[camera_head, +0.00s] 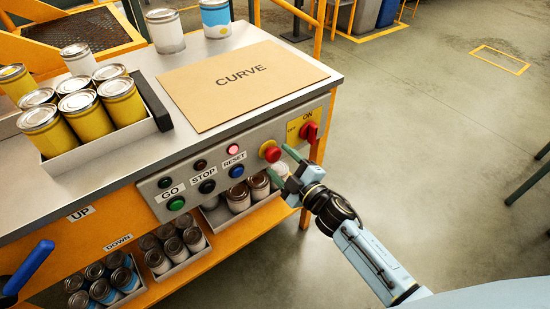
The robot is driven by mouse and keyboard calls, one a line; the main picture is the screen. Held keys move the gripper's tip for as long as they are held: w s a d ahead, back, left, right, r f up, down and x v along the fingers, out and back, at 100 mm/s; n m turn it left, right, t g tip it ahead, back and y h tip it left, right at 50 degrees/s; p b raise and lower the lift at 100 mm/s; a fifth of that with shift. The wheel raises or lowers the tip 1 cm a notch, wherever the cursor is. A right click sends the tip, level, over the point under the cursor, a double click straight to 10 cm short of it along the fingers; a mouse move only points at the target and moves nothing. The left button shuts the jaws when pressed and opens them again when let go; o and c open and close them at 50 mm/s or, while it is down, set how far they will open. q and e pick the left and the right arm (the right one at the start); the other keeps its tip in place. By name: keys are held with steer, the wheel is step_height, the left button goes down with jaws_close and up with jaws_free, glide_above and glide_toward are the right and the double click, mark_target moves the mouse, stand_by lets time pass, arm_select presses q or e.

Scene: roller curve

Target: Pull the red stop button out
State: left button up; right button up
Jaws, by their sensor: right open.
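The red stop button (271,151) is a round red mushroom knob with a yellow collar on the grey control panel (226,176) at the front of the bench. My right gripper (281,166) is beside it, just to its right and below. Its two greenish fingers are spread open, one reaching up near the button's right side and one lower. I cannot tell whether a finger touches the button. My left gripper is not in view.
A red ON/OFF rotary switch (309,131) sits just right of the button. Small GO, STOP and RESET buttons (207,186) are to the left.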

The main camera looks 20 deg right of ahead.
mark_target(276, 157)
steer(key=shift+x, duration=1.7)
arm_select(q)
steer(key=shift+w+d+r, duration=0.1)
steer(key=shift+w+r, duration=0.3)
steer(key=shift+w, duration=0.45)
arm_select(e)
steer(key=c, duration=1.1)
steer(key=shift+s, duration=0.1)
steer(key=shift+s+d, duration=0.15)
steer(key=shift+s, duration=0.3)
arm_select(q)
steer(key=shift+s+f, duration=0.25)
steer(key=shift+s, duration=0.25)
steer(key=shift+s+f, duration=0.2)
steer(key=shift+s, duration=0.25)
arm_select(e)
steer(key=shift+f, duration=0.1)
steer(key=o, duration=1.1)
steer(key=shift+s+d, duration=0.1)
